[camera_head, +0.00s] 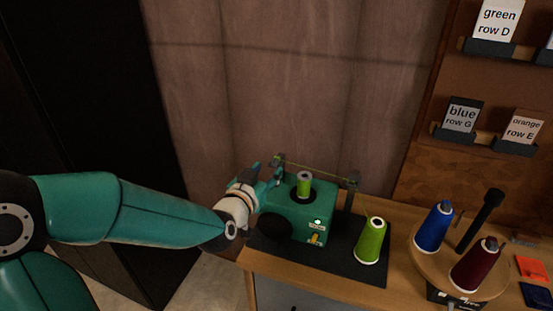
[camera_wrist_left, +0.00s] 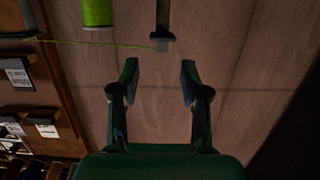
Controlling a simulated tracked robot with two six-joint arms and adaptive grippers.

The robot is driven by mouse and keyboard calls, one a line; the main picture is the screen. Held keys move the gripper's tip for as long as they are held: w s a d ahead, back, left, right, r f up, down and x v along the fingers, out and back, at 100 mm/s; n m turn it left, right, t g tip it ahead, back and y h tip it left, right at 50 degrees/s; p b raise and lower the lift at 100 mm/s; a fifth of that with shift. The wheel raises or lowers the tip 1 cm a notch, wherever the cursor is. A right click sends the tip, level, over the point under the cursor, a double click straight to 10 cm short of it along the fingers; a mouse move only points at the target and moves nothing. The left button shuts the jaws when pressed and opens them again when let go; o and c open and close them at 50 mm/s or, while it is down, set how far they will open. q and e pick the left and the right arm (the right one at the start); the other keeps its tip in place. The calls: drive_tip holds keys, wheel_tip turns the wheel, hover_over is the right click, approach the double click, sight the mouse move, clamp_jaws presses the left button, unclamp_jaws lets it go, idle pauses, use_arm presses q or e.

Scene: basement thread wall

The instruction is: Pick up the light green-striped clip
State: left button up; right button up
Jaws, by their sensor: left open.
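No light green-striped clip can be made out clearly. A light green thread (camera_head: 318,167) runs between two small posts above the green winding machine (camera_head: 290,218). A small grey block (camera_wrist_left: 162,45) sits at the thread's end on a dark post (camera_wrist_left: 163,18) in the left wrist view; I cannot tell whether it is the clip. My left gripper (camera_head: 272,171) is beside the machine's left post in the head view. In the left wrist view its two fingers (camera_wrist_left: 159,80) are apart with nothing between them, and the post's end is just beyond them. My right gripper is not in view.
A green spool (camera_head: 304,185) stands on the machine. A green cone (camera_head: 371,240) stands on the dark mat (camera_head: 345,262). Blue (camera_head: 434,229) and dark red (camera_head: 474,264) cones stand on a round stand at right. Labelled shelves (camera_head: 484,47) hang on the wall.

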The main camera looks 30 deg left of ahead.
sight(275, 161)
use_arm(q)
drive_tip(key=shift+w+a, duration=0.2)
drive_tip(key=shift+w, duration=0.5)
drive_tip(key=p+x, duration=0.1)
drive_tip(key=x, duration=0.3)
drive_tip(key=shift+w+a+f+p, duration=0.1)
drive_tip(key=shift+w+p, duration=0.05)
drive_tip(key=shift+p, duration=0.2)
drive_tip(key=c, duration=0.8)
